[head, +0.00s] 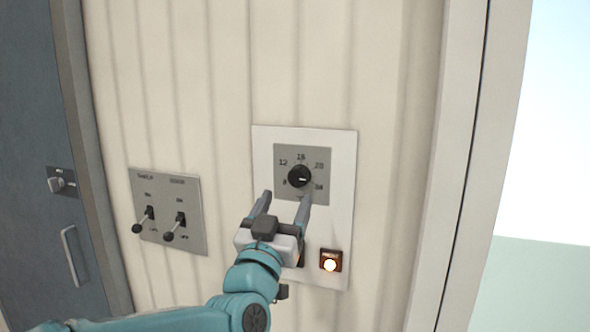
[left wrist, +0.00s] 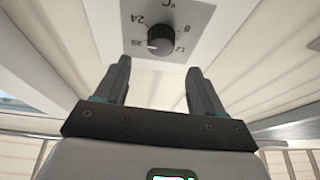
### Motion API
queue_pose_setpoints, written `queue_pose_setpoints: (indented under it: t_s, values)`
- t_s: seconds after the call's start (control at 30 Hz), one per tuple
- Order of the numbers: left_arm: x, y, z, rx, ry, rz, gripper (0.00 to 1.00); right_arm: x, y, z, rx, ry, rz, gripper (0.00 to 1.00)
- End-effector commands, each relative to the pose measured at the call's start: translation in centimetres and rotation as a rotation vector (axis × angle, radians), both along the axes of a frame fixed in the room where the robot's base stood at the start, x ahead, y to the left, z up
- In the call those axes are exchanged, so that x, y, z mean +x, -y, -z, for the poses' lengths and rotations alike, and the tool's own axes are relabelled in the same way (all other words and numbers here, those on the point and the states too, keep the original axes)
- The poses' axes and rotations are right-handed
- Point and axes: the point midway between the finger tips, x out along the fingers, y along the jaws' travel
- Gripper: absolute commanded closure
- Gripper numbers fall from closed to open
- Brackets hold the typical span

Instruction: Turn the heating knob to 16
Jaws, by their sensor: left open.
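The heating knob (head: 299,176) is a round black knob on a grey dial plate (head: 319,151) with numbers including 12, 16, 20 and 24. Its white mark points right in the head view, on the side of 20 and 24. In the left wrist view the knob (left wrist: 161,40) shows its mark toward 20; the exact value is hard to read. My left gripper (head: 286,193) is open, its fingers pointing at the dial from just below. In the left wrist view the left gripper (left wrist: 157,75) is empty, with the knob ahead, beyond the fingertips. My right gripper is not in view.
The white panel (head: 341,212) also carries a lit orange switch (head: 330,261) below right of the knob. A grey plate (head: 167,215) with two toggle levers is to the left. A dark door (head: 30,150) with a handle stands far left, and an opening is at right.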

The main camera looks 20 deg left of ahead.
Motion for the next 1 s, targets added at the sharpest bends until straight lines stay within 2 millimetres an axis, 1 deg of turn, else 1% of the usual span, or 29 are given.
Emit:
queue_pose_setpoints:
  t_s: [0.03,0.1,0.2,0.3,0.43,0.7,0.73,0.77,0.8,0.9,1.0]
  values:
    - [1.3,0.0,-0.9,0.001,-0.002,-0.001,0.31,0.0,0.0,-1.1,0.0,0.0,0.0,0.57]
    - [2.7,0.0,-1.5,0.001,-0.002,0.0,0.31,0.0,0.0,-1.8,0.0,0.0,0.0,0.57]
    - [4.4,0.0,-2.0,0.0,-0.001,-0.001,0.31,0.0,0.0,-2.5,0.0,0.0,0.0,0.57]
    - [5.6,0.0,-2.4,0.0,-0.001,0.0,0.31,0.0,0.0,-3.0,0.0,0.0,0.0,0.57]
    - [6.3,0.0,-2.6,0.001,0.0,0.0,0.31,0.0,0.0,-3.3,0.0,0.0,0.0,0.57]
    - [6.5,0.0,-2.6,0.0,0.0,0.0,0.31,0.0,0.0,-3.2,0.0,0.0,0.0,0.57]
    - [6.5,0.0,-2.6,0.0,0.0,0.0,0.35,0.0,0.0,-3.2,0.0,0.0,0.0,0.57]
    - [6.5,0.0,-2.6,0.0,0.0,0.0,0.44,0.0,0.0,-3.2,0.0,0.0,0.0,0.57]
    - [6.5,0.0,-2.6,0.0,0.0,0.0,0.57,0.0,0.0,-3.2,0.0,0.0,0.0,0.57]
    - [6.5,0.0,-2.6,0.0,0.0,0.0,0.88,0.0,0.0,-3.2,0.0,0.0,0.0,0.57]
    - [6.5,0.0,-2.6,0.0,0.0,0.0,0.88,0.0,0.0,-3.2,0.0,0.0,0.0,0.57]
